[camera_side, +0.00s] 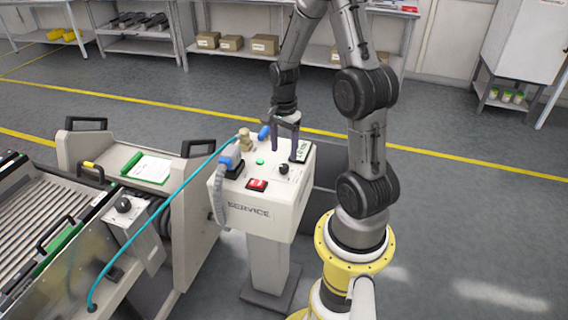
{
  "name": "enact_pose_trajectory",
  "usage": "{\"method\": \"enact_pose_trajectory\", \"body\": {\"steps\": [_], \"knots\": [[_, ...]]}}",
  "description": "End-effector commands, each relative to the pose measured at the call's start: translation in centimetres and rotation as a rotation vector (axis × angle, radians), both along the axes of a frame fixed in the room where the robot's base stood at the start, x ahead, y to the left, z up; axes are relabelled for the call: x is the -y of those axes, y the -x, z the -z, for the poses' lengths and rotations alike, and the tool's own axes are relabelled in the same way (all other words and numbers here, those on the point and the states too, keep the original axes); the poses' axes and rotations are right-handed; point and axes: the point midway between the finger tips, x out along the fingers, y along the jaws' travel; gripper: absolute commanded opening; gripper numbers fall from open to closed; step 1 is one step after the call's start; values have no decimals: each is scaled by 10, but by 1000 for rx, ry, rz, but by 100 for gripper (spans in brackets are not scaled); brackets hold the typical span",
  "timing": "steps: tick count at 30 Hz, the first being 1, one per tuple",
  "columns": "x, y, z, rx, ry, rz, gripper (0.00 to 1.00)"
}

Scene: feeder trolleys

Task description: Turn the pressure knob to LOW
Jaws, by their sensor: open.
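The service box (254,220) stands on a pedestal to the left of my arm, with SERVICE on its front. On its top is a small round black knob (283,169), near the front right. I take it for the pressure knob, but I cannot read any marking or its pointer's direction. My gripper (284,142) points down over the back part of the box top, with its fingers apart. It is behind the black knob in the picture and appears clear of it. Nothing shows between the fingers.
The box top also carries a red switch (257,184), a green button (260,161), a grey-blue plug (230,158), a brass fitting (244,139) and a small display (301,151). A teal hose (165,203) runs to the trolley (195,205) at left. Open floor lies right.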

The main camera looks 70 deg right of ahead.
Motion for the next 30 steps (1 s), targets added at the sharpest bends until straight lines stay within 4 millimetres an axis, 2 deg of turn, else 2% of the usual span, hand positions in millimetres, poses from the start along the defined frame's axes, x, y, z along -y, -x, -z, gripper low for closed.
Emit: {"method": "enact_pose_trajectory", "body": {"steps": [3,9,15,23,30], "knots": [[-1,1,23,-3,-3,-1,70],[-1,0,50,-2,-2,-1,70],[0,0,60,1,0,-1,70],[0,0,60,1,1,-1,70],[0,0,60,1,1,-1,26]]}}
